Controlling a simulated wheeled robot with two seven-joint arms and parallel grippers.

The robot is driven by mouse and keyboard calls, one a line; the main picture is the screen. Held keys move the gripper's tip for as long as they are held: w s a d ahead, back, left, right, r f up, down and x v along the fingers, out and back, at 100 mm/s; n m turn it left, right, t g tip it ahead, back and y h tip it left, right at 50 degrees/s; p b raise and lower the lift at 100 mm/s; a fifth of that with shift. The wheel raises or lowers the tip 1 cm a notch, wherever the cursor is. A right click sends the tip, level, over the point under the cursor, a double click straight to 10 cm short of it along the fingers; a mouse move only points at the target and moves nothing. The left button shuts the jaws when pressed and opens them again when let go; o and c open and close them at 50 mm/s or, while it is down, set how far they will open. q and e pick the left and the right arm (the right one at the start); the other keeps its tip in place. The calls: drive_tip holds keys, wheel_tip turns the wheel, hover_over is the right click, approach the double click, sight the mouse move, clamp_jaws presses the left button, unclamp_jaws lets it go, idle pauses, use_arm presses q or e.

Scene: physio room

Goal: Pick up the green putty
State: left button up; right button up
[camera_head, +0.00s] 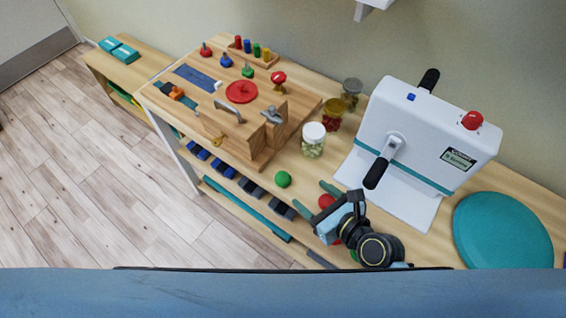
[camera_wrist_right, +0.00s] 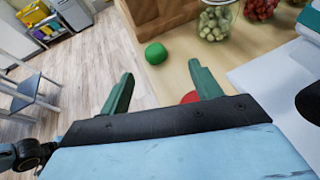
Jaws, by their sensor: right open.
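The green putty (camera_head: 283,179) is a small round ball on the wooden shelf top near its front edge. In the right wrist view the green putty (camera_wrist_right: 156,53) lies beyond the fingertips, roughly between their lines. My right gripper (camera_head: 315,201) is open and empty, with its green fingers apart and pointing toward the ball without touching it. In the right wrist view the gripper (camera_wrist_right: 161,73) shows both fingers spread. My left gripper is not in view.
A red ball (camera_head: 326,201) lies beside my right gripper, partly hidden. A lidded jar (camera_head: 313,141) stands behind the putty, with a wooden activity board (camera_head: 260,165) to the left. A white crank machine (camera_head: 425,135) and teal disc (camera_head: 503,231) stand right.

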sight(284, 178)
drive_tip(key=b+x, duration=0.1)
drive_tip(key=x, duration=0.4)
drive_tip(key=shift+w+a+f, duration=0.1)
drive_tip(key=shift+a+f, duration=0.15)
drive_tip(key=shift+a, duration=0.1)
drive_tip(key=shift+w+a+f, duration=0.1)
drive_tip(key=shift+w+a, duration=0.05)
drive_tip(key=shift+w, duration=0.1)
drive_tip(key=shift+w+a+f, duration=0.2)
drive_tip(key=shift+w+a, duration=0.2)
drive_tip(key=shift+a, duration=0.1)
drive_tip(key=b+x, duration=0.1)
drive_tip(key=x, duration=0.2)
drive_tip(key=shift+w+a+f, duration=0.15)
drive_tip(key=shift+a+f, duration=0.05)
drive_tip(key=shift+a, duration=0.1)
drive_tip(key=shift+w+a, duration=0.15)
drive_tip(key=shift+c, duration=0.3)
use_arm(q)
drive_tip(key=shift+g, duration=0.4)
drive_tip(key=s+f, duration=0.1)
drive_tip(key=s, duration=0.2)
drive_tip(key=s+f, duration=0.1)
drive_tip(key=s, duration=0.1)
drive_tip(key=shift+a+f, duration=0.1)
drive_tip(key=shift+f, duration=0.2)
use_arm(e)
drive_tip(key=c, duration=1)
